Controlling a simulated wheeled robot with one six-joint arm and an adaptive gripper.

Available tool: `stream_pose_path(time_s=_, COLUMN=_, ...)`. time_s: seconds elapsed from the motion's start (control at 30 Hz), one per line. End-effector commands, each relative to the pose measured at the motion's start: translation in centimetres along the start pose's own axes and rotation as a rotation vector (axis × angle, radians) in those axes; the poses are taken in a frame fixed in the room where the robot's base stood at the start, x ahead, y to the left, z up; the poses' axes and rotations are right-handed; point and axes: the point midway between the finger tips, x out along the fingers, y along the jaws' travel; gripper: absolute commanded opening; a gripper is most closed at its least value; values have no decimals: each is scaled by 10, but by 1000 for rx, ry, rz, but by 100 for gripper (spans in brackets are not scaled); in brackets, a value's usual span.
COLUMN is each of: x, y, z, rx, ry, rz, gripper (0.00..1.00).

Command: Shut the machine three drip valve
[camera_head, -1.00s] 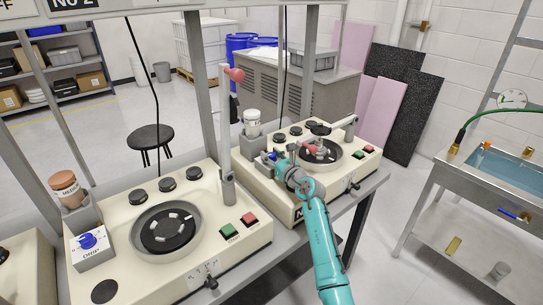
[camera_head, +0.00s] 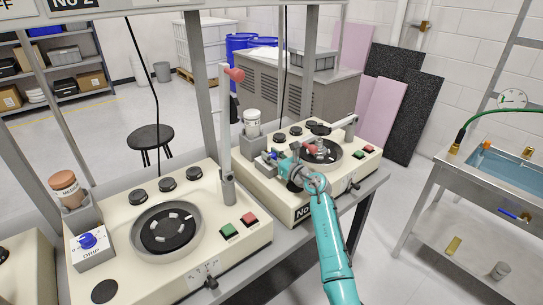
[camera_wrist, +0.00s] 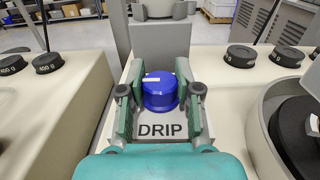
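The drip valve is a round blue knob (camera_wrist: 160,92) on a white block marked DRIP (camera_wrist: 161,131). A white mark lies across its top, towards the left. In the wrist view my gripper (camera_wrist: 160,95) has one finger on each side of the knob, with thin gaps that look clear of it; light contact is hard to rule out. In the head view my gripper (camera_head: 276,159) reaches over the left front of the farther machine (camera_head: 300,197), whose number is partly hidden by my arm. The knob is mostly hidden there.
A white-lidded jar (camera_head: 252,122) stands behind the block. The turntable (camera_head: 321,152) is to the right. A nearer machine with its own DRIP knob (camera_head: 88,240) is at the left. A metal sink (camera_head: 466,190) stands at the right across open floor.

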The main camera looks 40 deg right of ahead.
Motion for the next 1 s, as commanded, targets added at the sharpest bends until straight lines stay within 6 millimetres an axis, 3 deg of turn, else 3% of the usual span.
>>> stream_pose_path(time_s=0.03, x=0, y=0, z=0, rx=0, ry=0, rz=-1, gripper=43)
stream_pose_path(time_s=0.1, x=0, y=0, z=0, rx=0, ry=0, rz=-1, gripper=60)
stream_pose_path(time_s=0.53, x=-9, y=-1, z=0, rx=0, ry=0, rz=-2, gripper=60)
stream_pose_path(time_s=1.0, x=-94, y=0, z=-1, rx=1, ry=0, rz=-3, gripper=60)
